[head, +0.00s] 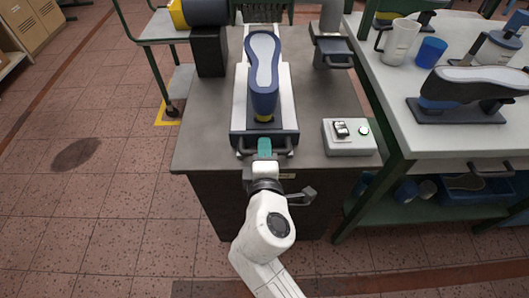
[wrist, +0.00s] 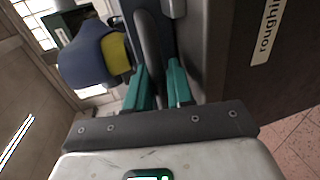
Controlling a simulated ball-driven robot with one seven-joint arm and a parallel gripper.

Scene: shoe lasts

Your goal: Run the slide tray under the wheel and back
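The slide tray (head: 239,140) lies on the grey bench in the head view, with a dark front and light side strips. A blue shoe last (head: 263,98), sole up with a pale sole and a yellow band at its near end, stands on it; it also shows in the wrist view (wrist: 86,60). The dark tray handle (head: 284,152) is at the near edge. My gripper (head: 264,147) reaches it from the front. In the wrist view its teal fingers (wrist: 161,78) are close on either side of the handle bar (wrist: 148,40), apparently shut on it. The wheel is not clearly visible.
A dark block with a blue-and-yellow cylinder (head: 205,12) stands back left, and a grey post (head: 330,20) back right. The right table (head: 400,110) carries cups and another last.

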